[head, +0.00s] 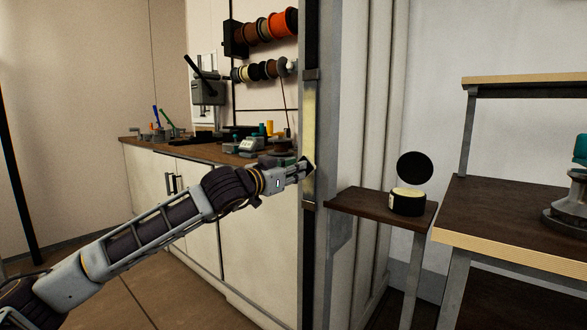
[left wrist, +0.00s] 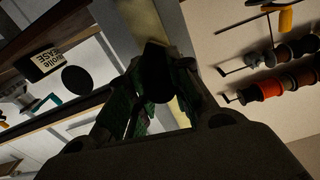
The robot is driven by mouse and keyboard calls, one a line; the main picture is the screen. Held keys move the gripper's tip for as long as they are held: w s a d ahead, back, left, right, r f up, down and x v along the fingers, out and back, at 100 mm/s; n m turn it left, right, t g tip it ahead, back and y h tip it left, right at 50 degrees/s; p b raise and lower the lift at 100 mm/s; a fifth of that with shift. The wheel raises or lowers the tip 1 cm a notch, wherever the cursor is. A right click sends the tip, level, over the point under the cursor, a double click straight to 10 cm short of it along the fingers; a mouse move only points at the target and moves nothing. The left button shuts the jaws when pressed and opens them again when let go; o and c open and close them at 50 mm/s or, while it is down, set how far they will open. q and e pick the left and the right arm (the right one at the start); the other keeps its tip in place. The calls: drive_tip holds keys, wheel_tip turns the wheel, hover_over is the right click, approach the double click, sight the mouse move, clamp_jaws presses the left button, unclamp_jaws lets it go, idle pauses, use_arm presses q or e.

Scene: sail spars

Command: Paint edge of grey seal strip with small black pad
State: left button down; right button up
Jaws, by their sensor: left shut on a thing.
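My left gripper (head: 303,168) is shut on the small black pad (head: 309,167). The pad is at the upright seal strip (head: 309,125), which looks pale and yellowish between two grey brackets. In the left wrist view the pad (left wrist: 157,78) sits between the fingertips of my left gripper (left wrist: 158,88), in front of the pale strip (left wrist: 178,50). I cannot tell whether pad and strip touch. My right gripper is not in view.
An open tin (head: 408,201) stands on a small brown shelf (head: 365,203), with a round black lid (head: 415,167) upright behind it. A workbench (head: 490,215) stands at the right. A cabinet with a cluttered counter (head: 190,150) and spools (head: 270,27) is behind my left arm.

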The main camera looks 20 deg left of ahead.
use_arm(q)
drive_tip(key=shift+f, duration=0.7)
drive_tip(key=shift+f, duration=0.15)
drive_tip(key=shift+f, duration=1.4)
drive_tip(key=shift+f, duration=0.1)
drive_tip(key=shift+f, duration=1.45)
drive_tip(key=shift+v, duration=2.45)
